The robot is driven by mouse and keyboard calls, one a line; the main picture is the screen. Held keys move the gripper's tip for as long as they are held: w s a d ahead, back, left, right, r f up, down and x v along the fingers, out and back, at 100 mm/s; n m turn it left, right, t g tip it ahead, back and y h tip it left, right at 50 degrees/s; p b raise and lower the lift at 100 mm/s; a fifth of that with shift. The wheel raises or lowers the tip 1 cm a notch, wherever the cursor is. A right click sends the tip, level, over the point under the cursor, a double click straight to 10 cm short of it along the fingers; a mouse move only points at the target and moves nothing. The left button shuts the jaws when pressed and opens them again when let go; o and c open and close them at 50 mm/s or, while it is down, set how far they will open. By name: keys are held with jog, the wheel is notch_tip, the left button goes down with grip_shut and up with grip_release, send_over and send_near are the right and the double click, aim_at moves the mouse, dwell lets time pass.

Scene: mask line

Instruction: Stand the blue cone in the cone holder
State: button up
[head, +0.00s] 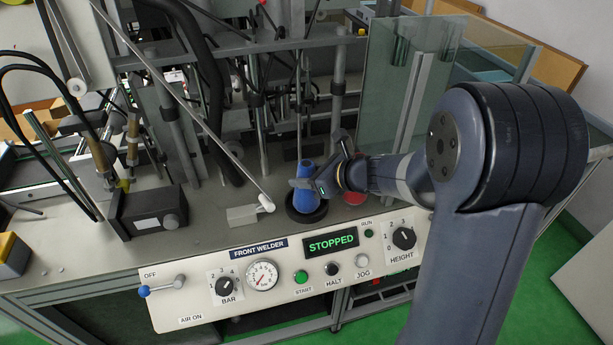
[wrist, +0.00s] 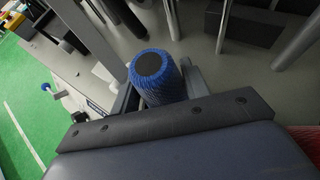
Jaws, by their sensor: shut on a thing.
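The blue cone (head: 307,198) is upright at the middle of the machine's bench in the head view. My gripper (head: 308,185) is shut on it from the right, across its middle. A round black ring, which looks like the cone holder (head: 306,216), shows around the cone's foot. I cannot tell whether the cone rests in it or hangs just above. In the wrist view the cone (wrist: 162,82) shows its ribbed blue side and dark round end, between my fingers. The holder is not clear in that view.
A red thing (head: 355,198), partly hidden by my gripper, stands just right of the holder. A white-tipped lever (head: 265,204) is close on the left. The control panel (head: 290,265) runs along the front, its display reading STOPPED. Metal posts and a glass guard (head: 388,100) stand behind.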

jog(key=shift+f, duration=0.15)
jog(key=o, duration=1.1)
jog(key=shift+o, duration=0.2)
jog(key=shift+r, duration=0.2)
jog(key=shift+s+d+r, duration=0.1)
jog(key=shift+d+r, duration=0.05)
jog(key=shift+d, duration=0.1)
jog(key=v, duration=1.1)
jog(key=shift+s+d, duration=0.15)
jog(key=shift+s, duration=0.05)
jog(key=shift+r, duration=0.1)
